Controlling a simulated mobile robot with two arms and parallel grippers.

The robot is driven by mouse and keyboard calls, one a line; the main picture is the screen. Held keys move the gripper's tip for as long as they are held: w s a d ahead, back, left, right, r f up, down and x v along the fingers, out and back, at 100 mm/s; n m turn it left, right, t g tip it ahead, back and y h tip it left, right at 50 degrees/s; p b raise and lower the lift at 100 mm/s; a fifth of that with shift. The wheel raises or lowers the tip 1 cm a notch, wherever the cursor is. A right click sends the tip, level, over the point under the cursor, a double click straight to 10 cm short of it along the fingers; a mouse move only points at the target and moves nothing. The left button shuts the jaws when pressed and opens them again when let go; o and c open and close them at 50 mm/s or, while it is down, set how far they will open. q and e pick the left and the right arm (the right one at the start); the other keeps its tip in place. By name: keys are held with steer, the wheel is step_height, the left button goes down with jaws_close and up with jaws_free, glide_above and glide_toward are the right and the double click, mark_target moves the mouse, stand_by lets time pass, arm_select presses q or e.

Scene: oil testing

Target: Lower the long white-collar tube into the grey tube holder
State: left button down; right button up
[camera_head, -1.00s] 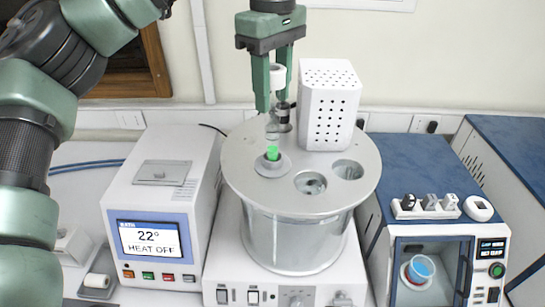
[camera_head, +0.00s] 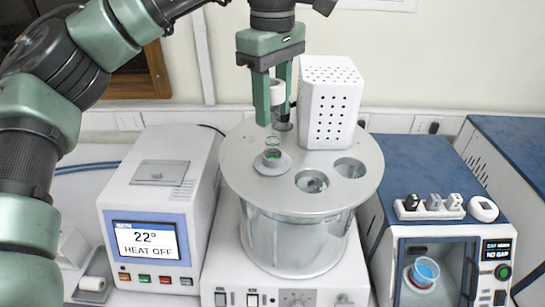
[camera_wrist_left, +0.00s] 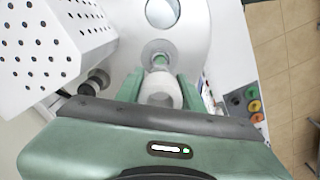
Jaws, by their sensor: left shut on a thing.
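The long white-collar tube (camera_head: 273,141) is clear glass with green content low in it. Its white collar (camera_head: 277,91) is between the fingers of my left gripper (camera_head: 272,112), which is shut on it above the round bath. The tube's lower end is inside the grey tube holder (camera_head: 272,166) on the bath lid, and the green shows at the holder's opening. The tube looks about upright. In the left wrist view the white collar (camera_wrist_left: 160,88) sits between the fingers, with the holder (camera_wrist_left: 159,48) beyond. The part inside the holder is hidden. My right gripper is not in view.
The bath lid (camera_head: 240,165) has two other openings (camera_head: 311,181) right of the holder. A perforated white housing (camera_head: 331,105) stands close behind, right of the gripper. A heater unit (camera_head: 160,200) is left, and a blue-topped device (camera_head: 410,165) is right.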

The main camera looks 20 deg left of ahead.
mark_target(272, 154)
arm_select(q)
steer(key=shift+f, duration=0.5)
steer(key=shift+f+b, duration=1.4)
steer(key=shift+f, duration=0.6)
steer(key=shift+f+b, duration=1.25)
steer(key=shift+f, duration=0.75)
steer(key=shift+f+b, duration=0.45)
steer(key=shift+f, duration=0.25)
steer(key=shift+s+f, duration=0.1)
steer(key=shift+s, duration=0.05)
